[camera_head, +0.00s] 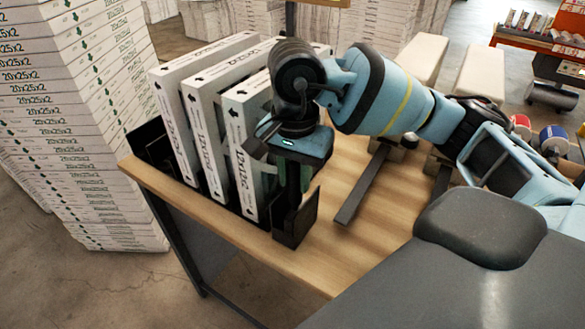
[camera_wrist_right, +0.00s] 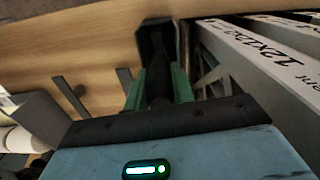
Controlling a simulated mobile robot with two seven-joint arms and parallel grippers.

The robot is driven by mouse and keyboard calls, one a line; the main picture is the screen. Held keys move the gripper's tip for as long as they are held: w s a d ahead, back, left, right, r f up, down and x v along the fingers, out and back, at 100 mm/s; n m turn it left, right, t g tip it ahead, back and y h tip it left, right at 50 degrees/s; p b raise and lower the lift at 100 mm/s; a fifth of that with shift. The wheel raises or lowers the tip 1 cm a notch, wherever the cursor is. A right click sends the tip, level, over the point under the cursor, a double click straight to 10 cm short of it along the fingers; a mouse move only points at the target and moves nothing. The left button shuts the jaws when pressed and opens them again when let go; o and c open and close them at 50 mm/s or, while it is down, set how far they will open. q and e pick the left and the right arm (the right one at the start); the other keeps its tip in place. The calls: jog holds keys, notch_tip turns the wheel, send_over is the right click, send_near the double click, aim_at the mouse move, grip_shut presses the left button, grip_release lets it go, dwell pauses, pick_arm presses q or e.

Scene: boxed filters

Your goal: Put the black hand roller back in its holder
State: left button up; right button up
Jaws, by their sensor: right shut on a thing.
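My right gripper (camera_head: 293,182) points down beside the boxed filters, over the front of the wooden table. It is shut on a dark, upright thing that I take for the black hand roller; the fingers and wrist hide most of it in the head view. In the right wrist view the roller (camera_wrist_right: 158,84) shows as a dark shape between the green fingers (camera_wrist_right: 158,76). A black angular piece, seemingly the holder (camera_head: 296,222), stands at the table edge just below the fingers. It also shows beyond the fingertips in the wrist view (camera_wrist_right: 155,30). I cannot tell whether the roller touches it. My left gripper is out of view.
White boxed filters (camera_head: 210,135) stand upright in a black rack, close to the left of my right gripper. Dark metal bars (camera_head: 362,187) lie on the table (camera_head: 390,220) to the right. Tall stacks of filter boxes (camera_head: 75,110) stand beyond the table at left.

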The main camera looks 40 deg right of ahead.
jog(key=o, duration=1.1)
jog(key=shift+c, duration=0.2)
notch_tip(320, 180, up, 8)
jog(key=shift+f+p, duration=0.1)
jog(key=shift+p, duration=0.25)
dwell(0.3)
